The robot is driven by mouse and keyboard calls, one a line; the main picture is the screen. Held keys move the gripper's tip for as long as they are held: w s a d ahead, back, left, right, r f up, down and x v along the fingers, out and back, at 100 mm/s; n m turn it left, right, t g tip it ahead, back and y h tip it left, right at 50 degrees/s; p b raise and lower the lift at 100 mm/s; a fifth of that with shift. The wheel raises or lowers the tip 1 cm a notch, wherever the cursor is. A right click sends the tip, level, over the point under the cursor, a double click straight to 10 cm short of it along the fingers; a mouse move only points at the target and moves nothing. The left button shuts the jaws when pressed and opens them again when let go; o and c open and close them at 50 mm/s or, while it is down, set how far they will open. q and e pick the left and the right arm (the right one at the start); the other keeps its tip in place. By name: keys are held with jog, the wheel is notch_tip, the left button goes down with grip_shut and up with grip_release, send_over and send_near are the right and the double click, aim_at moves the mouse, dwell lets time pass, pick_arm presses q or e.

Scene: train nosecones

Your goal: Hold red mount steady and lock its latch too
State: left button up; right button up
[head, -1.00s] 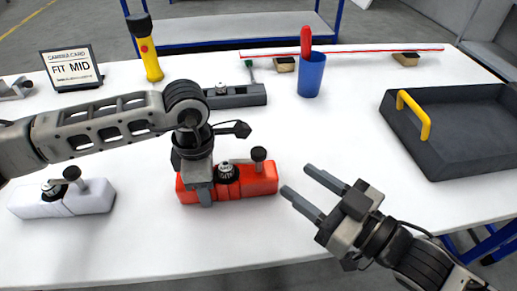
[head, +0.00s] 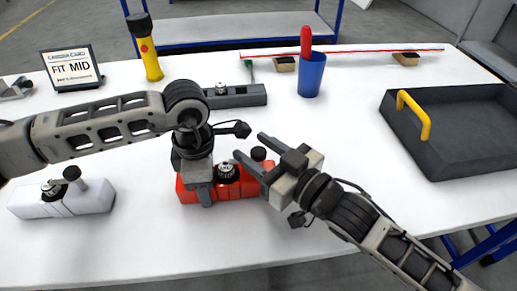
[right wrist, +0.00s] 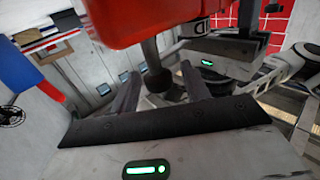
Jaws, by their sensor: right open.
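The red mount (head: 235,190) lies on the white table, with a dark round dial (head: 227,172) on top and a black-knobbed latch (head: 259,154) at its right end. My left gripper (head: 203,190) straddles the mount's left part from above, one finger against its front face; the far finger is hidden. My right gripper (head: 250,145) is open at the mount's right end, its fingers on either side of the latch knob. In the right wrist view, the dark knob (right wrist: 157,80) on its stem hangs between the open fingers, and the red mount (right wrist: 120,20) fills the top.
A white mount (head: 65,202) stands at the left, and a grey mount (head: 238,97) behind the red one. A blue cup (head: 312,75) with a red-handled tool stands behind. A dark tray (head: 460,150) with a yellow handle is at the right. The table's front is clear.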

jog(key=c, duration=1)
jog(key=shift+n+g+y, duration=0.5)
jog(key=shift+g, duration=0.1)
jog(key=shift+n+g+y, duration=0.3)
jog(key=shift+g, duration=0.1)
jog(key=o, duration=1)
jog(key=v, duration=1.2)
